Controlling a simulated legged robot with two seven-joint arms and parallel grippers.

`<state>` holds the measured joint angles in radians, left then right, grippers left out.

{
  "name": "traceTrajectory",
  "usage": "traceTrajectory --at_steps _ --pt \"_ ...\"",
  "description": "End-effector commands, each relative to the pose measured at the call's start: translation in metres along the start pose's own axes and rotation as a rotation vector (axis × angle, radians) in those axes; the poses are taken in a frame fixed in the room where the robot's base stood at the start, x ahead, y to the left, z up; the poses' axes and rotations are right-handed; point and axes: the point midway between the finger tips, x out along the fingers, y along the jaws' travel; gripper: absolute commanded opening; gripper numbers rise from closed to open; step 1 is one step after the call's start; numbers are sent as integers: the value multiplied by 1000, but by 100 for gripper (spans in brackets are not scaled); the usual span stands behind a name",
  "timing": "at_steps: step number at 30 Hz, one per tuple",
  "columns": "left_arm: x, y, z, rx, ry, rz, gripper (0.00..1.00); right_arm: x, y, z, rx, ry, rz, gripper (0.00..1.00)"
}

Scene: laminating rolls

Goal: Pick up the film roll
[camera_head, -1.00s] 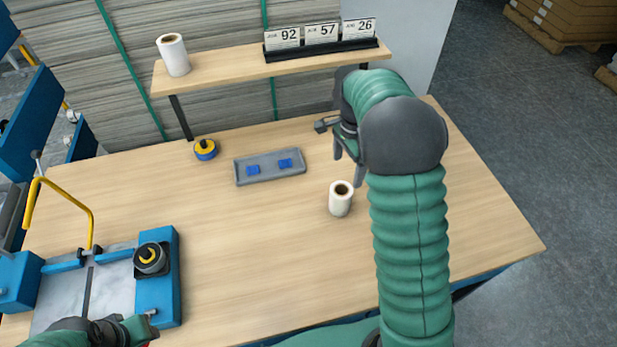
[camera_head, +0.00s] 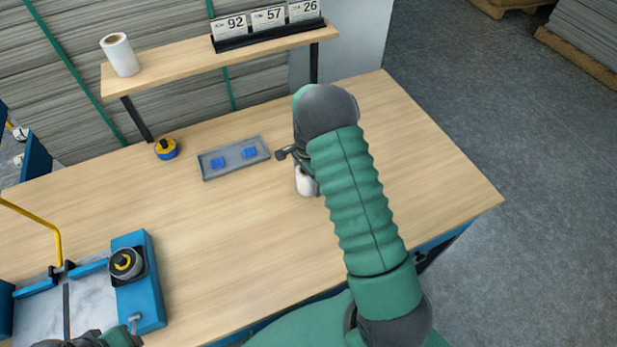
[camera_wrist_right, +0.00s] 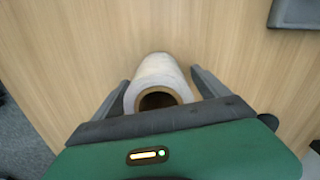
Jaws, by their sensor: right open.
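The white film roll (camera_head: 305,186) stands on the table, partly hidden behind my right arm in the head view. In the right wrist view the film roll (camera_wrist_right: 160,78) lies between the two fingers of my right gripper (camera_wrist_right: 160,88), with its brown core facing the camera. The fingers are apart, one on each side, with a small gap visible by the right finger. In the head view the right gripper's fingers are mostly hidden by the arm. My left gripper (camera_head: 105,340) shows only in part at the bottom left edge, and its fingers cannot be made out.
A grey tray (camera_head: 234,158) with blue pieces lies left of the roll. Another white roll (camera_head: 119,55) stands on the raised shelf (camera_head: 180,70). A blue machine (camera_head: 140,290) is at lower left. The table's right side is clear.

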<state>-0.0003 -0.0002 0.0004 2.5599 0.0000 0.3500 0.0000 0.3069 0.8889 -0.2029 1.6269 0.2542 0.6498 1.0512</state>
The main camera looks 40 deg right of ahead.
Motion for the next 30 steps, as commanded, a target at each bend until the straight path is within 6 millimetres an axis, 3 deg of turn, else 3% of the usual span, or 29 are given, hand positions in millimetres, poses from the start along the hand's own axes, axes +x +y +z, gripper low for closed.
traceTrajectory --at_steps 6,23,30 --pt "0 0 0 -1 0 0 36 2 0 -3 1 -3 -1 82" --pt "0 0 0 -1 0 0 36 2 0 -3 0 -2 1 10" --pt "0 0 0 -1 0 0 36 2 0 -2 0 -4 1 10"
